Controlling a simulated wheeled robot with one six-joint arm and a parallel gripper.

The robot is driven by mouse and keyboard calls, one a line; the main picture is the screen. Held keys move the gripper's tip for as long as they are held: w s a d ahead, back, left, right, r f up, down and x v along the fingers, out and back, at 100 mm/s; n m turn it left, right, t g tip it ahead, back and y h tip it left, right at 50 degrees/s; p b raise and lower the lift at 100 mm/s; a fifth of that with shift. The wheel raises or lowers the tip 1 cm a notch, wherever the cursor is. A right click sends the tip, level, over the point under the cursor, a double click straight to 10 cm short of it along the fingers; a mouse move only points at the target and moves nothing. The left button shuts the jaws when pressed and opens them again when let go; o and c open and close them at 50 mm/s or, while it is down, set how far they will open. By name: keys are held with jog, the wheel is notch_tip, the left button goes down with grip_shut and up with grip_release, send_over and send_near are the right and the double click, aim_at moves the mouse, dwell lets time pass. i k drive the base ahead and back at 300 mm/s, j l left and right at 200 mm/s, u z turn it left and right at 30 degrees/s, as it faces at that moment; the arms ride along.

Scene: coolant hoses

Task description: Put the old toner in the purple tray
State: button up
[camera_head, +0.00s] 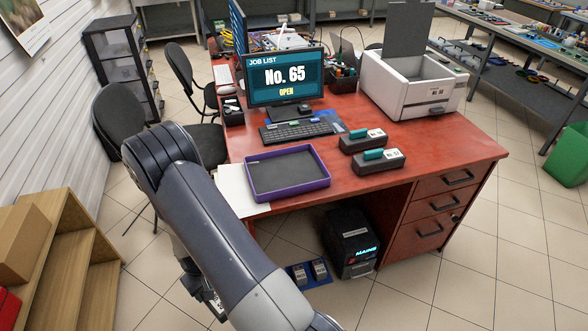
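The purple tray (323,184) lies at the front left of the red desk, with a dark floor and nothing visible in it. Two dark grey toner cartridges with teal parts and white labels lie to its right. One is the rear cartridge (352,143), the other the front cartridge (372,164). I cannot tell which is old; their labels are too small to read surely. The grey-white printer (400,95) at the back right has its lid raised; its inside is not clear. My gripper (214,303) is mostly hidden behind my arm, low and left of the desk.
A monitor (286,76) reading "No. 65 OPEN" and a keyboard (296,131) stand behind the tray. Under the desk are a black box (350,238) and a blue mat (296,278) with two small items. Wooden steps (62,240) stand left. A green bin (570,158) is right.

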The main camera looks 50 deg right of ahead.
aim_at(285, 174)
jog(key=j+z, duration=0.25)
jog(key=z, duration=0.25)
jog(key=j+z, duration=0.3)
jog(key=z, duration=0.2)
jog(key=j+z, duration=0.25)
jog(key=z, duration=0.25)
